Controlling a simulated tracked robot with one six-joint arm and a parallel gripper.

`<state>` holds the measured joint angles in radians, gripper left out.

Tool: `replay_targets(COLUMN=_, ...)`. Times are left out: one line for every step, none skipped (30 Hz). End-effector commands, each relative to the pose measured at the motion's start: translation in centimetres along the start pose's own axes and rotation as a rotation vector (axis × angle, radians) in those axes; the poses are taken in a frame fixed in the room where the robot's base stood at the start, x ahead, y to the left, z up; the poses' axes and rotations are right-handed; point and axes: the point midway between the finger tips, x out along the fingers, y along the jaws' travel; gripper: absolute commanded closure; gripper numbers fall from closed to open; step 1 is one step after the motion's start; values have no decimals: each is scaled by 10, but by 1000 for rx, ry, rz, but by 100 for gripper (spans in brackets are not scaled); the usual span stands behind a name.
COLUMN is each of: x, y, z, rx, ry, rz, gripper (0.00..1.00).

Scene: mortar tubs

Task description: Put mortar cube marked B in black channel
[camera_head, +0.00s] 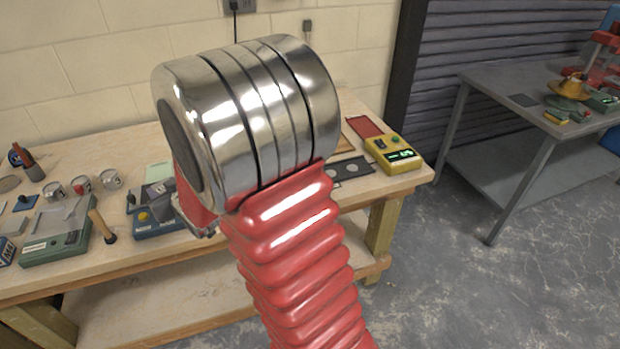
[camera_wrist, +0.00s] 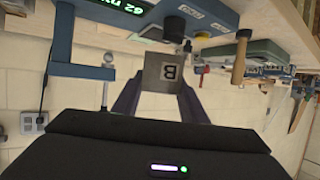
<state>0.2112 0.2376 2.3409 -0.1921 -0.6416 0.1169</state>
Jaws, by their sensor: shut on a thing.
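A grey mortar cube marked B (camera_wrist: 168,73) shows in the wrist view, held between the two dark fingers of my gripper (camera_wrist: 160,92). The letter faces the wrist camera and appears inverted. The gripper is shut on the cube in front of a blue device. In the head view my arm hides the cube and most of the gripper. No black channel can be made out for sure; a dark flat strip with pale round spots (camera_head: 350,169) lies on the bench right of my arm.
The wooden bench (camera_head: 60,275) carries a green-grey device (camera_head: 58,235), a wooden-handled mallet (camera_head: 102,226), several small cans (camera_head: 110,179), a blue device (camera_head: 155,224) and a yellow meter (camera_head: 394,154). A grey metal table (camera_head: 500,85) stands at right, with open floor between.

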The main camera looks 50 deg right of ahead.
Motion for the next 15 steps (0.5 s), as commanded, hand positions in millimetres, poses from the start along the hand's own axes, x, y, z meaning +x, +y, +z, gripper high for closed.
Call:
replay_targets(x=0, y=21, z=-3, rx=9, ry=5, rz=22, gripper=91)
replay_targets(x=0, y=31, z=-4, rx=13, ry=7, rz=31, gripper=91)
replay_targets(x=0, y=44, z=-4, rx=17, ry=9, rz=42, gripper=91)
replay_targets(x=0, y=54, z=-5, rx=22, ry=10, rz=52, gripper=91)
replay_targets(x=-1, y=65, z=-5, rx=26, ry=10, rz=61, gripper=91)
replay_targets(x=-2, y=78, z=-6, rx=31, ry=12, rz=74, gripper=91)
replay_targets(x=-3, y=88, z=-6, rx=34, ry=13, rz=82, gripper=91)
replay_targets(x=-4, y=99, z=-7, rx=38, ry=14, rz=92, gripper=91)
replay_targets(x=-6, y=112, z=-7, rx=43, ry=16, rz=104, gripper=91)
replay_targets(x=-8, y=122, z=-7, rx=47, ry=16, rz=113, gripper=91)
replay_targets(x=-10, y=132, z=-7, rx=50, ry=17, rz=123, gripper=91)
replay_targets(x=-12, y=146, z=-7, rx=55, ry=17, rz=136, gripper=91)
replay_targets(x=-15, y=156, z=-7, rx=59, ry=18, rz=145, gripper=91)
replay_targets(x=-17, y=166, z=-6, rx=61, ry=18, rz=154, gripper=91)
replay_targets(x=-21, y=180, z=-6, rx=67, ry=19, rz=167, gripper=91)
